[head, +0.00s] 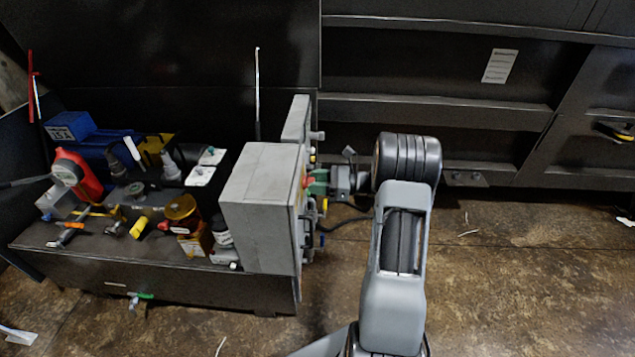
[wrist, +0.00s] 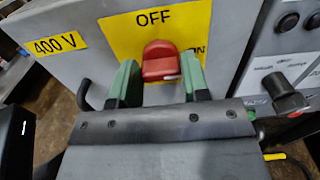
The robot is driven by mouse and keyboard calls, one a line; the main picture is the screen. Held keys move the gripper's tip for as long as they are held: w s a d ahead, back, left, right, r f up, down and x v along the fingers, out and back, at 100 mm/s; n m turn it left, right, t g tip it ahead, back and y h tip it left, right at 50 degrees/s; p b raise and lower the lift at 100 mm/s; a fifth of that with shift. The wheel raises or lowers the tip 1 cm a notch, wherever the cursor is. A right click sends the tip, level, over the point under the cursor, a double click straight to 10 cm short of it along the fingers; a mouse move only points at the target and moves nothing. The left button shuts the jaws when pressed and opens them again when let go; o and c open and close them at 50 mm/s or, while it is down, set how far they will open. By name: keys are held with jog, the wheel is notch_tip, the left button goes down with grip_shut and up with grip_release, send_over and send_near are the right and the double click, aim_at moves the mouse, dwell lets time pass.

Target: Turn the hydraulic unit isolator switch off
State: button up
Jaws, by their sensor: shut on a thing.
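The isolator switch is a red rotary knob (wrist: 160,60) on a yellow plate (wrist: 122,38) on the grey cabinet front. "OFF" is printed above the knob, and a partly hidden "ON" is at its right. A white mark shows on the knob's lower right side, near the ON side. My gripper (wrist: 159,72) has its green fingers on either side of the knob and is shut on it. In the head view my gripper (head: 318,182) reaches the right face of the grey cabinet (head: 260,205); the knob is mostly hidden there.
A "400 V" label (wrist: 55,45) is left of the plate. A black knob (wrist: 284,92) on a control panel stands close to the right. A bench (head: 190,275) with tools and hydraulic parts is left of the cabinet. Open floor (head: 520,270) lies to the right.

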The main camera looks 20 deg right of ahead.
jog(key=shift+f, duration=0.1)
jog(key=n+b, duration=0.5)
jog(key=n, duration=0.1)
jog(key=n+b, duration=0.9)
jog(key=n, duration=0.2)
jog(key=shift+s+a+f+n+b, duration=0.2)
jog(key=shift+s+f+n+b, duration=0.1)
jog(key=shift+f+b, duration=0.1)
jog(key=shift+r, duration=0.1)
jog(key=o, duration=0.9)
jog(key=shift+r, duration=0.1)
jog(key=shift+d, duration=0.15)
